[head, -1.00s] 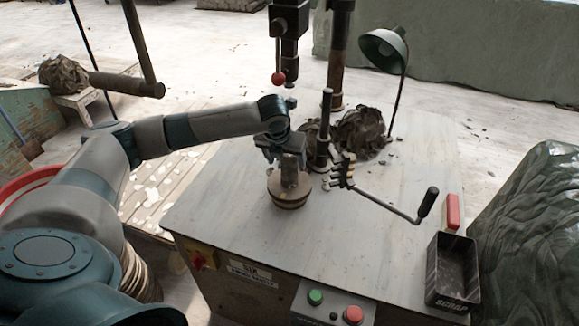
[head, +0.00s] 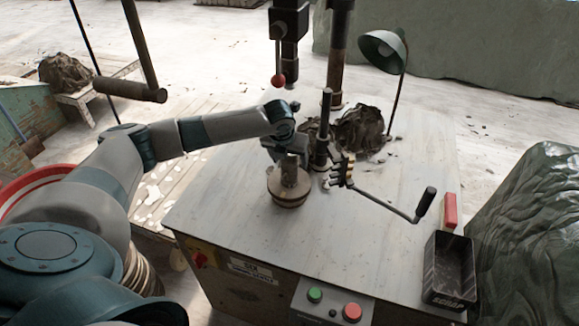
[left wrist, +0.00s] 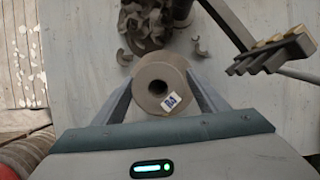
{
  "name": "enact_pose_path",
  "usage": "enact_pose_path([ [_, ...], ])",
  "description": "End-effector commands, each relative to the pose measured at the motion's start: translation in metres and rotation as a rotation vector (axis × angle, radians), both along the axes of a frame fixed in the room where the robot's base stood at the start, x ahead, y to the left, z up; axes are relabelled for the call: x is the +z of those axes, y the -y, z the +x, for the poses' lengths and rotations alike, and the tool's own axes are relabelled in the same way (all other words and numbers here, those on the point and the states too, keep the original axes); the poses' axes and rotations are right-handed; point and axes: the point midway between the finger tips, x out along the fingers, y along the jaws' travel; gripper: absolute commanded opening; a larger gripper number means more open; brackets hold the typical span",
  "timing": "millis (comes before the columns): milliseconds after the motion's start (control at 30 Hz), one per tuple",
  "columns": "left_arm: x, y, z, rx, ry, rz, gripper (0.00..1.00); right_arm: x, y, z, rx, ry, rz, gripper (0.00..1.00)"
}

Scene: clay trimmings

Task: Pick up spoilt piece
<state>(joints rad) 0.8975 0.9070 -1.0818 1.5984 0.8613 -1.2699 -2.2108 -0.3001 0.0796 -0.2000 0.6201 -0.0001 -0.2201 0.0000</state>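A grey-brown hollow clay cylinder (head: 289,174) stands upright on a round wheel head (head: 289,197) on the machine table. In the left wrist view, the cylinder (left wrist: 160,82) shows its round top with a dark central hole and a small blue-and-white tag. My left gripper (head: 287,156) is at the cylinder's top, reaching down from the upper left. In the left wrist view, its fingers (left wrist: 160,80) are apart, one on each side of the cylinder, with little or no visible gap. Firm contact is not clear. My right gripper is not in view.
Clay trimmings (head: 360,128) lie behind. A lamp (head: 384,50) stands at the back. A scrap tray (head: 450,270) sits at the front right. The table's front middle is clear.

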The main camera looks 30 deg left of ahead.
Motion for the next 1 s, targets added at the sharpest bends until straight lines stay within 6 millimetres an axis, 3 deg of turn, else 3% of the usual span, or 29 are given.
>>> enact_pose_path([
  [33,0.000,0.000,0.000,0.000,0.000,0.000,0.54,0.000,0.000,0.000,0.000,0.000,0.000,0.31],
  [233,0.000,0.000,0.000,0.000,0.000,0.000,0.06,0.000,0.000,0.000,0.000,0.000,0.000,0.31],
  [633,0.004,0.000,0.001,0.001,0.003,0.000,0.06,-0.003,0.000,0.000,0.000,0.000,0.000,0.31],
  [833,0.017,0.000,0.002,0.000,0.006,-0.001,0.06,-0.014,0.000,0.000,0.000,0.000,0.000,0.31],
  [1000,0.012,0.001,-0.007,-0.001,0.069,0.021,0.06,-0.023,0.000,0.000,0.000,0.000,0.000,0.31],
])
